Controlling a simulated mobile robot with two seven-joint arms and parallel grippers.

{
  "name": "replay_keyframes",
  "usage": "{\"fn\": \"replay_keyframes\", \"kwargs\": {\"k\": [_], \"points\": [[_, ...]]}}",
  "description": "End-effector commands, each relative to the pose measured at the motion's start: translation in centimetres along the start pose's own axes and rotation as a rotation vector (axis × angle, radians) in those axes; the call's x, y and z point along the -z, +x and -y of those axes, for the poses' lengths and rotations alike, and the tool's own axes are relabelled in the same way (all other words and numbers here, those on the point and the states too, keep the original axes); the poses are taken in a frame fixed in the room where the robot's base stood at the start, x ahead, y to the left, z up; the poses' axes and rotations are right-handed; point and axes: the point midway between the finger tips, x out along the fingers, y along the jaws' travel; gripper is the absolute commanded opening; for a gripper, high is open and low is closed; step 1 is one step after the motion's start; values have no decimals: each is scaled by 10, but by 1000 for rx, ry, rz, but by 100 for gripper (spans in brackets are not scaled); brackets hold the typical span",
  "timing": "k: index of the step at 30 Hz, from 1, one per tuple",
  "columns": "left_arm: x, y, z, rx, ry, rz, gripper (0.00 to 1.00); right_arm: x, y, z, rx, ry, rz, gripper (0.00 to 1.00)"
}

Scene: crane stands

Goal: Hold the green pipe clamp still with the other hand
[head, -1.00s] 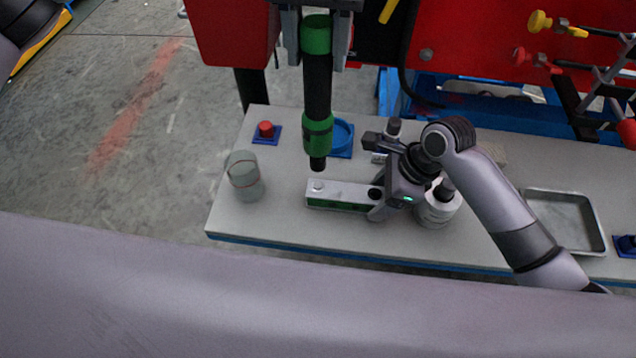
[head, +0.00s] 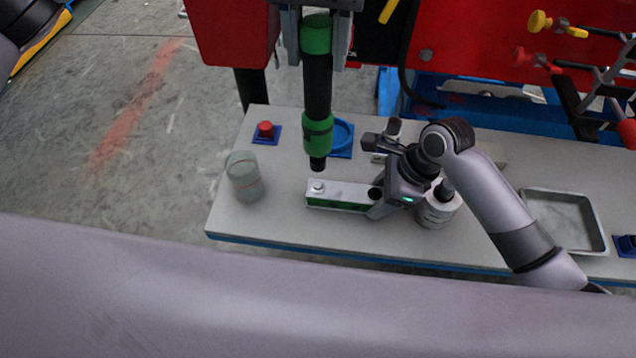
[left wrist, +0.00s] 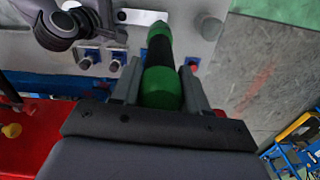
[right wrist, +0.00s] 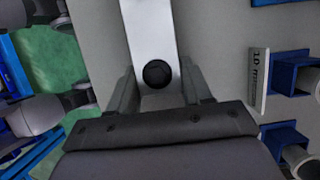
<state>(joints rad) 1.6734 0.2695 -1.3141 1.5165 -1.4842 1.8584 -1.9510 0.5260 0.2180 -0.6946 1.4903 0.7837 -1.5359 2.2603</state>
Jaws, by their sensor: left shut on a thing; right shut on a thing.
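The green pipe clamp (head: 338,205) lies on the table as a long bar with a pale top, a green side and a silver bolt at its left end. My right gripper (head: 377,203) is shut on its right end, by the black knob, which also shows in the right wrist view (right wrist: 157,73). My left gripper (head: 317,45) is shut on the upper green band of a black and green cylindrical tool (head: 317,95). The tool hangs upright, its dark tip just above the bolt end of the clamp in the head view, with a small gap showing.
A clear cup (head: 244,178) stands left of the clamp. A red button (head: 265,129) and a blue ring holder (head: 343,133) are behind. A white bottle (head: 436,212) stands close right of my right gripper. A metal tray (head: 565,205) lies further right.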

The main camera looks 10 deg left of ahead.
Motion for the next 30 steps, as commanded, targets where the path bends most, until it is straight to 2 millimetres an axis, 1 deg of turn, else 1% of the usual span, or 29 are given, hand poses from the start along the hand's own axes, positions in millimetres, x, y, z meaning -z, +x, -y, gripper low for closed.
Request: {"fn": "replay_keyframes", "kwargs": {"k": [1,19,23,30], "points": [[0,-2,0,-2,0,-3,0,0,-1,0,2,0,0,8],[0,0,0,-3,0,-3,0,0,-1,1,3,0,1,8],[0,4,0,-3,0,-2,0,0,-1,1,3,0,1,8],[0,19,0,-2,-1,-2,0,-1,-1,1,3,0,2,8]]}}
